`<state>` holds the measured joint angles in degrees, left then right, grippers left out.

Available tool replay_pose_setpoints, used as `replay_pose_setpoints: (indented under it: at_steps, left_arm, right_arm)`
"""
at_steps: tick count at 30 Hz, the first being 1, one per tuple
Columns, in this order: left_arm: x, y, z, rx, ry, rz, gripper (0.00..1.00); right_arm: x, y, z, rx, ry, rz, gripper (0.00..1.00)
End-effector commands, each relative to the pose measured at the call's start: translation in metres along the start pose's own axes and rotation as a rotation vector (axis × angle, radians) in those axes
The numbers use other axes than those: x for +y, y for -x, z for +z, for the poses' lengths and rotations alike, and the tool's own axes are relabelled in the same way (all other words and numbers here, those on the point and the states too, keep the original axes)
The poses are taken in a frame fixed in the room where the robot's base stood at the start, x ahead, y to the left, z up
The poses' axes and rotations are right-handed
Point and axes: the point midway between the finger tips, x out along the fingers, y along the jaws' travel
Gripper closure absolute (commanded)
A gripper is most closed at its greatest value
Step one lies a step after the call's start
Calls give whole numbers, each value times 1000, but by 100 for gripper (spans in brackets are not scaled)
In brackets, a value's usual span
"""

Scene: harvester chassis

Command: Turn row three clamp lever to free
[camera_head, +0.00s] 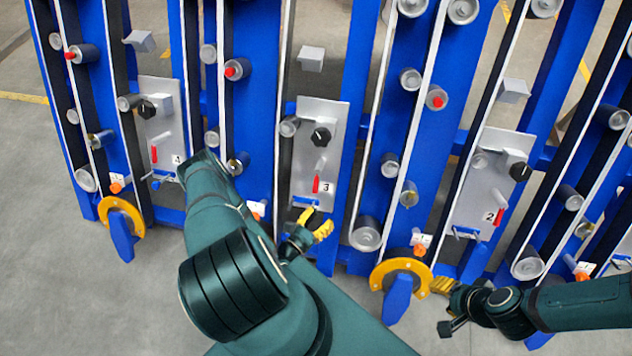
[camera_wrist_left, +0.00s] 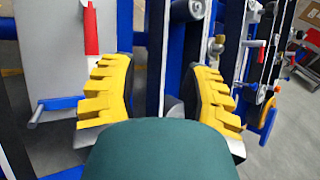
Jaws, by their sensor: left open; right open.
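The grey panel labelled 3 (camera_head: 328,125) stands upright in the middle of the head view. I cannot tell which is the clamp lever. My left gripper (camera_head: 318,224) is open, just below the panel, apart from the red lever. In the left wrist view the red lever (camera_wrist_left: 91,28) and the blue bracket (camera_wrist_left: 62,103) lie left of the yellow fingers. My right gripper (camera_head: 443,286) is open, beside an orange-yellow ring (camera_head: 422,268).
Similar panels stand at left (camera_head: 160,110) and right, labelled 2 (camera_head: 478,190), with their own red levers. Blue uprights (camera_head: 352,110) with rollers and belts fill the space between. My left arm hides part of the lower frame. Grey floor lies in front at left (camera_head: 60,260).

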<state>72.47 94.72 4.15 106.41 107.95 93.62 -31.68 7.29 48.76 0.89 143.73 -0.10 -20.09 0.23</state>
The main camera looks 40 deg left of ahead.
Motion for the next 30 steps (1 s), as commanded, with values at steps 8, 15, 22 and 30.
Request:
replay_pose_setpoints:
  at_steps: [8, 15, 22, 30]
  left_arm:
    - [58, 30, -10, -36, -63, 322, 52]
    - [68, -3, -9, -38, -64, 320, 52]
    - [82, -46, -7, -38, -63, 319, 52]
    - [95, -85, -5, -37, -62, 319, 52]
  right_arm:
    - [-1, 2, 0, -2, 0, 0, 53]
    - [1, -3, 0, 1, 0, 0, 53]
    - [4, -10, -1, 4, 1, 0, 53]
    - [6, -16, -2, 7, 1, 0, 53]
